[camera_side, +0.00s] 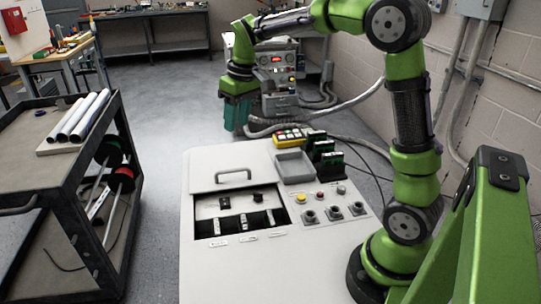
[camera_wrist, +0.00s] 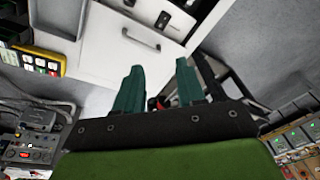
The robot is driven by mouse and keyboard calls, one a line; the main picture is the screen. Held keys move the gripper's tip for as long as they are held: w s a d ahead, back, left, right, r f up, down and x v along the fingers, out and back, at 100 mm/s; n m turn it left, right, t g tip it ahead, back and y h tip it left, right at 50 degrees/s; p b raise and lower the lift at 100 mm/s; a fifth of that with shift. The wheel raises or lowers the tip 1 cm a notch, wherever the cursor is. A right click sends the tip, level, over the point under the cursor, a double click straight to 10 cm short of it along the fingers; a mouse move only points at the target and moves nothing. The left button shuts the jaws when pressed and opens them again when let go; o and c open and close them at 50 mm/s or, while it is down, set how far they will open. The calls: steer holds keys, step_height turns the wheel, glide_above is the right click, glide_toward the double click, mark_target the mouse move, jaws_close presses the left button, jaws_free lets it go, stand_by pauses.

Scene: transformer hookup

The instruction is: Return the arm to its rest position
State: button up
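My green arm stands at the right of the side view and arches up and over to the left. My gripper (camera_side: 236,114) hangs above and behind the far edge of the white cabinet (camera_side: 215,170), clear of it. In the wrist view the two teal fingers of my gripper (camera_wrist: 160,82) are spread apart, with no object held between them. A small red and black thing shows in the gap, beyond the fingers. The cabinet with its handle (camera_wrist: 141,39) is at the top of the wrist view.
A dark cart (camera_side: 60,165) with white rolls stands left. Instruments (camera_side: 278,70) and cables lie behind. The floor between is clear.

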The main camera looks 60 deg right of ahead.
steer(key=s+a+m+t, duration=0.1)
steer(key=s+a, duration=0.2)
steer(key=s, duration=0.3)
steer(key=s+a+r+m+t, duration=0.1)
steer(key=s+a+t, duration=0.1)
steer(key=s, duration=0.4)
steer(key=s+a+m+t+y, duration=0.1)
steer(key=s+a+t, duration=0.1)
steer(key=s+a, duration=0.2)
steer(key=s, duration=0.3)
steer(key=shift+a+r, duration=0.3)
steer(key=shift+o, duration=0.2)
